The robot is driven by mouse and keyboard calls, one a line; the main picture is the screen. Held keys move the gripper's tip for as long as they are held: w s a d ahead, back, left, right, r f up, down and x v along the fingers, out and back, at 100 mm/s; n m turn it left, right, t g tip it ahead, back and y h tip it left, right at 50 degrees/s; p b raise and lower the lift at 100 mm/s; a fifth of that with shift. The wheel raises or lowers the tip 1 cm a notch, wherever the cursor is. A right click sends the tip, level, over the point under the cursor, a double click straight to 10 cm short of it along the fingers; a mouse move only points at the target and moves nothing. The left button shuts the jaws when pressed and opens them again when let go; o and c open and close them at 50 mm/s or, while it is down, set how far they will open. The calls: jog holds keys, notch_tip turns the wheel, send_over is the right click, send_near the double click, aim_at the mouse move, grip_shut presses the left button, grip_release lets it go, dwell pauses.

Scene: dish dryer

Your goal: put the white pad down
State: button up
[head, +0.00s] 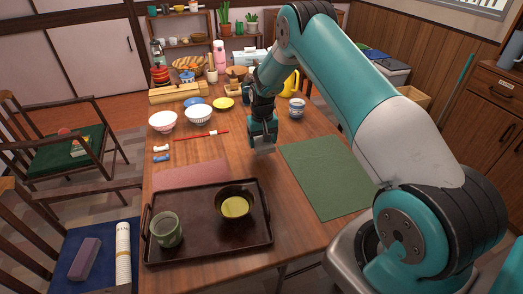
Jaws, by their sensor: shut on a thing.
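My gripper (262,135) points down over the middle of the wooden table (225,155), between the pink mat and the green mat. The fingers hide part of the pad. I cannot tell whether the pad touches the table or hangs slightly above it.
A green mat (325,172) lies to the right. A pink mat (190,175) and a dark tray (208,248) with a green cup (166,230) and a bowl (235,203) are nearer. Bowls and a red stick (200,135) lie left. Bare wood surrounds the gripper.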

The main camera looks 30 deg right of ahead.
aim_at(262, 158)
jog(key=shift+f, duration=2.7)
jog(key=shift+f, duration=0.25)
jog(key=o, duration=0.9)
jog(key=shift+r, duration=0.15)
jog(key=shift+r, duration=0.1)
